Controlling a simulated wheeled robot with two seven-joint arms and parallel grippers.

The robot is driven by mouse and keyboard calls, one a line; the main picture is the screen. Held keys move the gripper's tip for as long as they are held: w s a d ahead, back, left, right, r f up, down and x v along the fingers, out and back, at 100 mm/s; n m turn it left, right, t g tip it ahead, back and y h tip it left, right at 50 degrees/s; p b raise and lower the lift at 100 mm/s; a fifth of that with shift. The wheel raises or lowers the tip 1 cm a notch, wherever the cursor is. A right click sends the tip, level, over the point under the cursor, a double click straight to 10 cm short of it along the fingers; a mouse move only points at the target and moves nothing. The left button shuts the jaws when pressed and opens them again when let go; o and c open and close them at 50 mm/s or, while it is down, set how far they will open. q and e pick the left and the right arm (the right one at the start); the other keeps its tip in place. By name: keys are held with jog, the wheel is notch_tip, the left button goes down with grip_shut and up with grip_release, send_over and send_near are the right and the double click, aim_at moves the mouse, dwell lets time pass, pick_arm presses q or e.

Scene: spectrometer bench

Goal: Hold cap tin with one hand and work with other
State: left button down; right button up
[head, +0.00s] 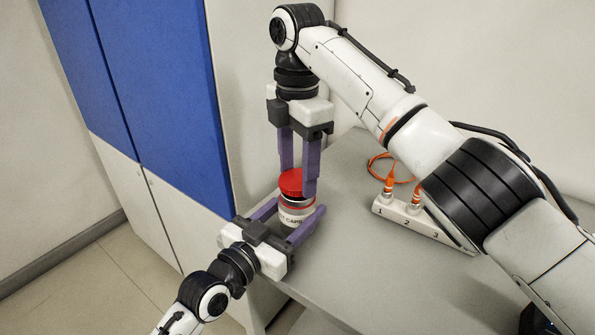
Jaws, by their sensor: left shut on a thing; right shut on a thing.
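The cap tin (294,215) stands upright near the left end of the grey bench. It has a white body with dark lettering and a red lid (291,181) on top. My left gripper (293,212) comes in from the lower left and is shut on the tin's body, one finger on each side. My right gripper (299,178) points straight down from above and is shut on the red lid. The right gripper's near finger hides part of the lid. The lid sits on the tin; whether it is loosened I cannot tell.
A white block (420,222) numbered 1, 2, 3 stands on the bench (356,262) to the right, with orange cable connectors (389,184) at 1 and 2. An orange cable loops behind it. Blue and white cabinets (165,90) stand left. The bench front is clear.

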aim_at(298, 179)
jog(key=shift+r, duration=2)
pick_arm(q)
jog(key=c, duration=0.6)
grip_release()
jog(key=shift+s+a, duration=0.1)
